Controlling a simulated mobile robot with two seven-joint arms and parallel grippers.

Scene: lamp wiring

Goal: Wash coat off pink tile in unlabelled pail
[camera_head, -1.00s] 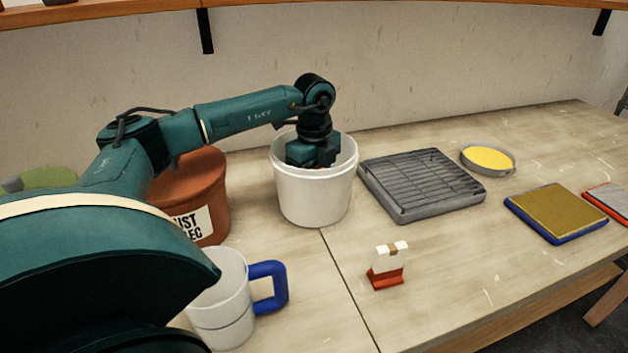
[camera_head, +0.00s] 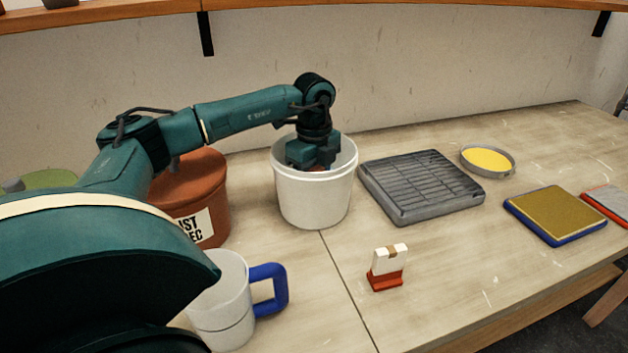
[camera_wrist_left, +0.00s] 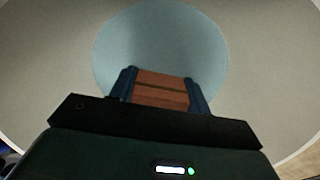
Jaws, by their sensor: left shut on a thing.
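The white pail (camera_head: 312,205) stands on the table with no label on the side I see. My left gripper (camera_head: 318,166) reaches down inside its mouth. In the left wrist view my left gripper (camera_wrist_left: 162,90) is shut on a reddish-brown tile (camera_wrist_left: 160,92), held between its two blue fingers. A dark line crosses the tile. Below it shows the round, blue-grey inside (camera_wrist_left: 160,40) of the pail. The tile's lower part is hidden, and I cannot tell how deep it is. My right gripper is not in view.
A labelled terracotta pail (camera_head: 205,190) stands left of the white pail. A mug with a blue handle (camera_head: 222,305) and a small red-based stand (camera_head: 386,278) are in front. A grey rack (camera_head: 420,190), yellow dish (camera_head: 488,160) and blue-edged pad (camera_head: 556,212) lie right.

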